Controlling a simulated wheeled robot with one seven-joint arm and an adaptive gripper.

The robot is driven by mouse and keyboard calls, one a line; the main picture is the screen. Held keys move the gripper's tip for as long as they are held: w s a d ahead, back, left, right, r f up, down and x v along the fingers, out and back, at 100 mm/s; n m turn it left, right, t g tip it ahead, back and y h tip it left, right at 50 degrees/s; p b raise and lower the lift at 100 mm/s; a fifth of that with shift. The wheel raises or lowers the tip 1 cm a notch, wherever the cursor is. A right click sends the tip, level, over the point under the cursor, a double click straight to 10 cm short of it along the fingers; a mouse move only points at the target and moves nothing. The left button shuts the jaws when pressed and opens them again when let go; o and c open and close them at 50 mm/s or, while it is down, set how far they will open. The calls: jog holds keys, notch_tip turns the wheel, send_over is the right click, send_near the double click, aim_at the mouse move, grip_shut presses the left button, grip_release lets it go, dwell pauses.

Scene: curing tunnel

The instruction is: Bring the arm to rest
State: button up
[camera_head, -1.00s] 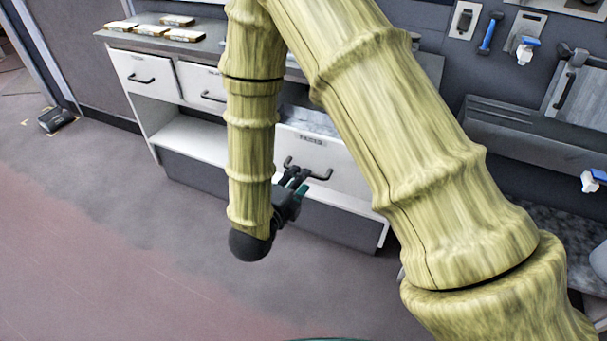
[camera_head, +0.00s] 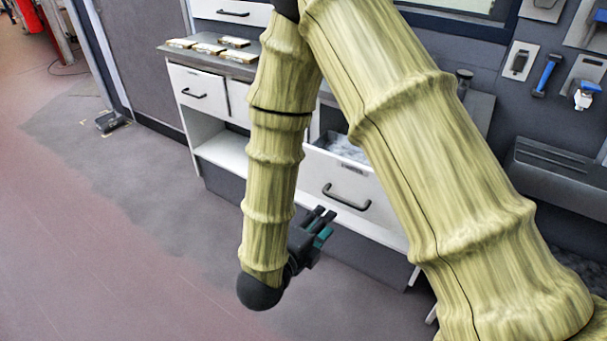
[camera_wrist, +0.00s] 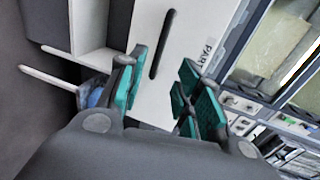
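My gripper (camera_head: 322,222) is in front of the white cabinet, just below and left of the handle of a pulled-out drawer. In the wrist view my gripper (camera_wrist: 162,92) is open, its two green-padded fingers apart with nothing between them. The white drawer front (camera_head: 372,188) has a dark bar handle (camera_head: 346,198). In the wrist view the drawer front (camera_wrist: 180,50) and its handle (camera_wrist: 161,43) lie beyond the fingers, apart from them. My arm hides part of the cabinet.
The cabinet's grey top (camera_head: 215,58) carries several small pale blocks (camera_head: 208,48). Other drawers beside it look shut (camera_head: 195,90). A grey wall panel holds a blue-handled tool (camera_head: 547,74) and a dark ledge (camera_head: 560,165) at right. Floor at left is open, with a small dark box (camera_head: 110,121).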

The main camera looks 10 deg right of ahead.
jog(key=s+d+f+n+g+y, duration=0.2)
jog(key=s+f+n+y, duration=0.15)
jog(key=f+n, duration=0.4)
jog(key=s+d+f+n+g+y, duration=0.1)
jog(key=s+f+n+g+y, duration=0.25)
jog(key=f, duration=0.65)
jog(key=s+d+f+n+g+y, duration=0.1)
jog(key=s+d+f+n+y, duration=0.1)
jog(key=s+f+n, duration=0.45)
jog(key=s+d+f+n+g+y, duration=0.1)
jog(key=s+d+f+n+g, duration=0.1)
jog(key=s+f+n, duration=0.35)
jog(key=s+d+f+n+g+y, duration=0.1)
jog(key=s+f+n+g, duration=0.2)
jog(key=s, duration=0.5)
notch_tip(320, 180, up, 14)
jog(key=p, duration=1.3)
jog(key=shift+w+d+f+p, duration=0.15)
jog(key=shift+w+p, duration=0.15)
jog(key=shift+w, duration=0.05)
